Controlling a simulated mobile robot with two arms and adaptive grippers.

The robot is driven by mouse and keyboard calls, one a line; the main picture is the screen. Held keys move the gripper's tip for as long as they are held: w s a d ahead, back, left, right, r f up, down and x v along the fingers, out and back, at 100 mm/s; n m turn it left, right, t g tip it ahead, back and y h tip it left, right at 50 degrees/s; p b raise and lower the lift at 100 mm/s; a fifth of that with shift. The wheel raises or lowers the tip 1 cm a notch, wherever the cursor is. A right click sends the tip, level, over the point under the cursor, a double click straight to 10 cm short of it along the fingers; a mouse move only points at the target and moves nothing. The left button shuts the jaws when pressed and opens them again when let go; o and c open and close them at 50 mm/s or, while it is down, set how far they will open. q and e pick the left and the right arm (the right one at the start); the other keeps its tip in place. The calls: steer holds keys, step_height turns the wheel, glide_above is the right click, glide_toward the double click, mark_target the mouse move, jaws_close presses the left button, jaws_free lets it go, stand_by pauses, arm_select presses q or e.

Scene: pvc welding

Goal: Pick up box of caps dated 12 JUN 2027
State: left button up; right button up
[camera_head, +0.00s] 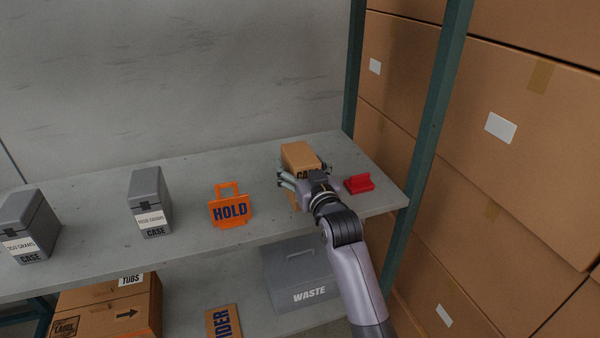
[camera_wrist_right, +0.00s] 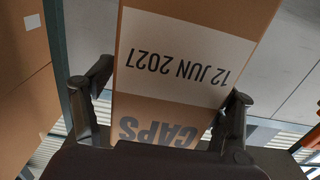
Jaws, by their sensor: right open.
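The cardboard box of caps (camera_head: 299,155) stands on the upper shelf toward its right end. In the right wrist view the box (camera_wrist_right: 130,104) fills the middle, its print upside down, reading CAPS and 12 JUN 2027 on a white label. My right gripper (camera_head: 305,173) is open at the front of the box. In the wrist view its two fingers (camera_wrist_right: 160,108) are spread, one on each side of the box. Whether they touch it I cannot tell. The gripper hides part of the box front in the head view. My left gripper is not in view.
A red object (camera_head: 359,183) lies just right of the gripper. An orange HOLD sign (camera_head: 230,206) and two grey cases (camera_head: 150,203) stand to the left. A green post (camera_head: 437,115) rises at the right shelf end. A grey WASTE bin (camera_head: 300,272) sits below.

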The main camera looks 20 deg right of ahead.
steer(key=shift+w, duration=0.25)
steer(key=shift+s, duration=0.1)
steer(key=shift+c, duration=0.4)
steer(key=shift+r, duration=0.1)
steer(key=c, duration=1.4)
